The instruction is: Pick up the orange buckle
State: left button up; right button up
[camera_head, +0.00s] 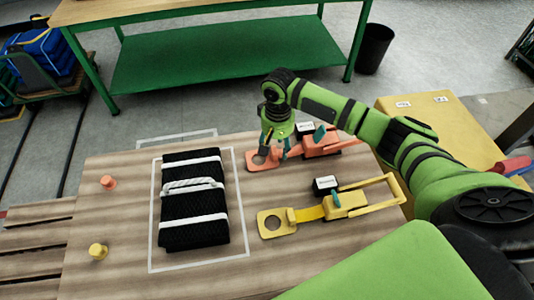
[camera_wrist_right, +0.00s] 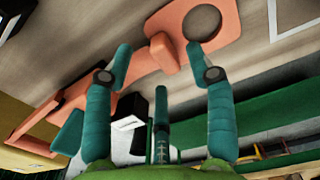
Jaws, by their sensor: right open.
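The orange buckle (camera_head: 325,145) lies at the back right of the wooden table, its ringed plate pointing left. It also shows in the right wrist view (camera_wrist_right: 180,20), with its round hole near the top. My right gripper (camera_head: 273,152) hangs over the ringed end of the buckle and hides part of it. Whether the fingertips touch the buckle cannot be told. My left gripper is not in view.
A yellow buckle (camera_head: 328,207) lies nearer on the table. A black folded net bundle (camera_head: 190,215) with white straps lies left, inside a white outline. An orange peg (camera_head: 108,183) and a yellow peg (camera_head: 98,251) stand at the left. A green-shelved bench (camera_head: 210,50) stands behind.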

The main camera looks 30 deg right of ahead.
aim_at(276, 150)
notch_tip(276, 150, down, 3)
jog(key=shift+w+r, duration=0.1)
jog(key=shift+r, duration=0.1)
jog(key=shift+f, duration=0.2)
jog(key=c, duration=1)
grip_shut()
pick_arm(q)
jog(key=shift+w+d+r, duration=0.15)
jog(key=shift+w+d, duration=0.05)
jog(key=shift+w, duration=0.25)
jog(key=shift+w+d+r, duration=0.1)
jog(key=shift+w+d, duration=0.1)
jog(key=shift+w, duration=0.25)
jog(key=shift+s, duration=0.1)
pick_arm(e)
jog(key=shift+r, duration=0.1)
